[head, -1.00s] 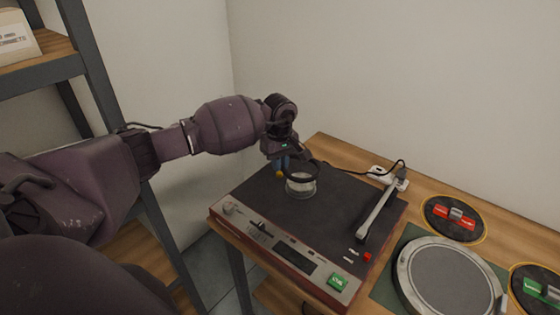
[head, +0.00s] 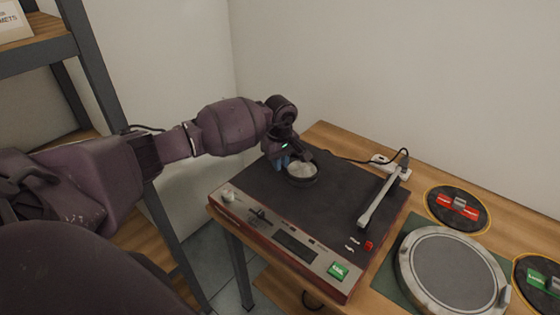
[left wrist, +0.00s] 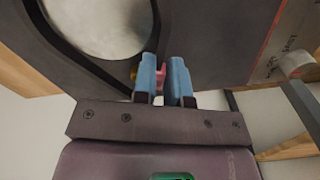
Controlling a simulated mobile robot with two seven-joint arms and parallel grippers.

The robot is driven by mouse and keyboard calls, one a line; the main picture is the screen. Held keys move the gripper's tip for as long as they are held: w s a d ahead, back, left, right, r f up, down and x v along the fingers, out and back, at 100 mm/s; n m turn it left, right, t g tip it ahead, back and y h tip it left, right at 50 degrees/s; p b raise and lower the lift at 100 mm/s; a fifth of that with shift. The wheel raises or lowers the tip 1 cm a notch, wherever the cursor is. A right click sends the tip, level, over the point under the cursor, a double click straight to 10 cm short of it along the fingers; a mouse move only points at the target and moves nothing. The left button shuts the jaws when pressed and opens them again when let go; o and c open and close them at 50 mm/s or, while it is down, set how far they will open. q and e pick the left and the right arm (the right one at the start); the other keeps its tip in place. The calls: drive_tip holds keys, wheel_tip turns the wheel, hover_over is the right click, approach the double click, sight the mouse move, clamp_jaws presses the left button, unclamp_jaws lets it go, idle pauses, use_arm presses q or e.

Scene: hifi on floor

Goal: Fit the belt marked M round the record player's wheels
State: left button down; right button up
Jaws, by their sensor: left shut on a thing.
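The record player (head: 335,215) lies on the wooden table with its top bare. Its silver round wheel (head: 302,169) stands near the back left of the deck. A black belt (head: 303,182) loops round this wheel, low at its front. In the left wrist view the belt (left wrist: 58,45) runs from the wheel (left wrist: 98,22) towards my fingers; its marking cannot be read. A small brass wheel (left wrist: 133,72) shows partly beside the fingers. My left gripper (head: 285,161) is low over the deck, its blue fingers (left wrist: 166,80) shut on the belt at a pinkish bit. My right gripper is out of view.
The tonearm (head: 381,200) lies along the deck's right side. The platter (head: 452,272) rests on a green mat (head: 388,278) to the right. Black discs with red pieces (head: 456,207) and green pieces (head: 541,280) lie beyond. A shelf rack (head: 95,120) stands left.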

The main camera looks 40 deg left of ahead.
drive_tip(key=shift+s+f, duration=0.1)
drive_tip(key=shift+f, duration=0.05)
use_arm(q)
drive_tip(key=shift+f, duration=0.1)
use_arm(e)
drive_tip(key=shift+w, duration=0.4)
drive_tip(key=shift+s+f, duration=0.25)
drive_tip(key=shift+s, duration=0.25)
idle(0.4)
use_arm(q)
drive_tip(key=shift+s+f+b, duration=0.1)
drive_tip(key=shift+f+b, duration=0.15)
drive_tip(key=shift+b, duration=0.1)
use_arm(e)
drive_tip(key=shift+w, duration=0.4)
